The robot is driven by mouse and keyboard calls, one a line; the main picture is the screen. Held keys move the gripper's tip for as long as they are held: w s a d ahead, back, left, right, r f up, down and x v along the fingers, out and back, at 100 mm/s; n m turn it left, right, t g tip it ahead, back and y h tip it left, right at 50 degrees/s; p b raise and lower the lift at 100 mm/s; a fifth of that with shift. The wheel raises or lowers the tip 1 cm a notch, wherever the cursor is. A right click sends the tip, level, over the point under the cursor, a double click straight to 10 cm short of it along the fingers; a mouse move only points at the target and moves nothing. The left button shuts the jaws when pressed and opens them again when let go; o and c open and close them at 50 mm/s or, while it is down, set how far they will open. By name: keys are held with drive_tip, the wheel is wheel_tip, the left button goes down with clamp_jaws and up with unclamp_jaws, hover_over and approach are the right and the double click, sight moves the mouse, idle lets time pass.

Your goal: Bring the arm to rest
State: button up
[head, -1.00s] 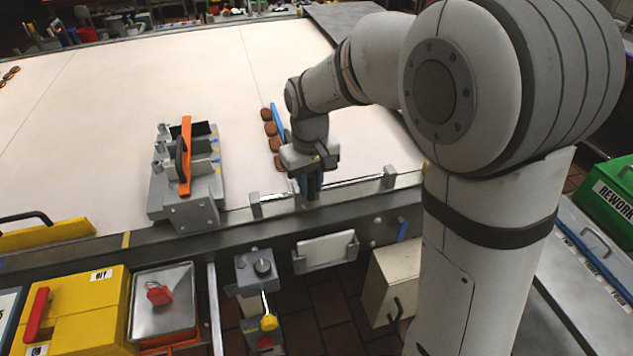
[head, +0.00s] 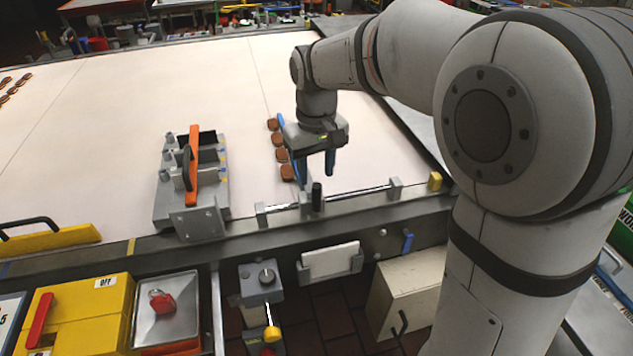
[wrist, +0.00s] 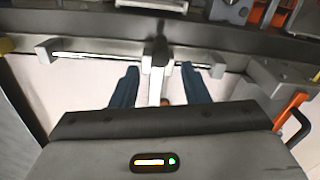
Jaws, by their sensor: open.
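My arm reaches from the right over the pale table (head: 90,120) in the head view. My gripper (head: 316,172) hangs from it, blue fingers pointing down and apart, with nothing held. It is above and just behind a metal rail (head: 355,195) on the table's front edge. A dark upright knob (head: 317,197) on the rail stands just below and in front of the fingers. In the wrist view my gripper (wrist: 162,80) is open, with a grey bar and the knob (wrist: 158,48) showing between the fingers.
A grey fixture with an orange handle (head: 192,170) stands to the left. Several brown biscuits (head: 280,155) lie in a row close behind my gripper. A yellow-tipped lever (head: 271,333) and a yellow box (head: 85,315) are below the table edge. The table's left middle is clear.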

drive_tip(key=shift+r, duration=0.4)
drive_tip(key=shift+d, duration=0.1)
drive_tip(key=s+d+f+m+t, duration=0.2)
drive_tip(key=s+d+m, duration=0.3)
drive_tip(key=s+d, duration=1)
drive_tip(key=shift+s+d+f+t, duration=0.3)
drive_tip(key=shift+s+d+t, duration=0.1)
drive_tip(key=shift+s, duration=0.7)
